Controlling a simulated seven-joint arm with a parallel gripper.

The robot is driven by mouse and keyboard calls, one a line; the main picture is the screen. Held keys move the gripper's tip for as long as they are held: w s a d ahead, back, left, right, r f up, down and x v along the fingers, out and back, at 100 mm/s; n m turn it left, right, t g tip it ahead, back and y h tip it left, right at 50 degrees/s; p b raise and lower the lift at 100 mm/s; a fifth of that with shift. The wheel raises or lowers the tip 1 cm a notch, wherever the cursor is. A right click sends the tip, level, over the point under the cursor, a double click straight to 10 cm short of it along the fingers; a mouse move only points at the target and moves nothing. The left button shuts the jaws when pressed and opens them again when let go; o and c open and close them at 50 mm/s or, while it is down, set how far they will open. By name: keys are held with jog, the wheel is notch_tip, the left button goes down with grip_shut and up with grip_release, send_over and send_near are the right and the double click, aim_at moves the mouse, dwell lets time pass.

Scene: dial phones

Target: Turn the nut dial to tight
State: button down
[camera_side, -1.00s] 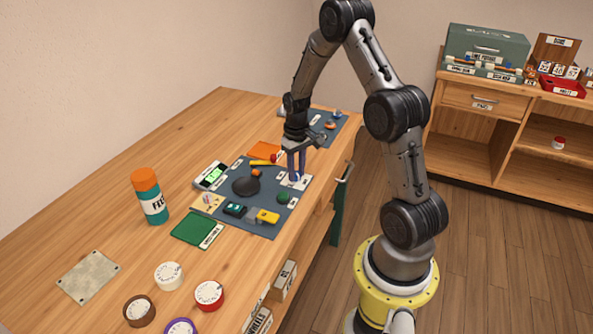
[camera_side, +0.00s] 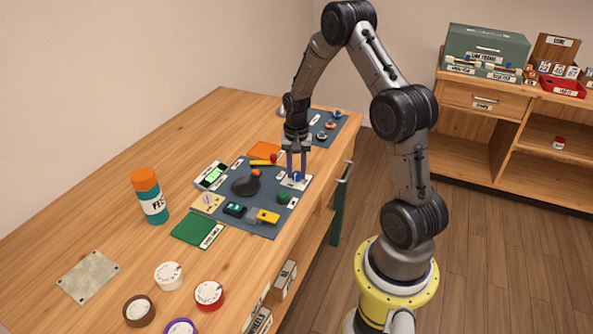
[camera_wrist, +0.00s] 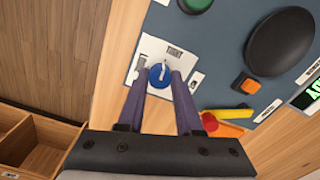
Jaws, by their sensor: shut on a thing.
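The nut dial (camera_wrist: 160,76) is a round blue knob with a white pointer, on a white plate (camera_wrist: 147,50) that carries a "TIGHT" label (camera_wrist: 174,51). In the wrist view its pointer aims up, roughly toward that label; I cannot tell whether it lines up exactly. In the side view the blue dial (camera_side: 297,177) shows small under my gripper. My gripper (camera_wrist: 158,84) points down with its two fingers on opposite sides of the dial and is shut on it. The fingers hide parts of the dial's sides.
On the dark mat (camera_side: 262,227) near the dial are a green button (camera_side: 284,197), a black oval (camera_side: 246,186), an orange button (camera_wrist: 246,84) and a lever with a red ball (camera_wrist: 208,121).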

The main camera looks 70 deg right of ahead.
aim_at(297, 173)
jog(key=shift+r+m, duration=0.1)
jog(key=shift+m, duration=0.2)
dwell(0.4)
jog(key=c, duration=0.6)
grip_release()
notch_tip(297, 173, up, 14)
jog(key=shift+f, duration=0.15)
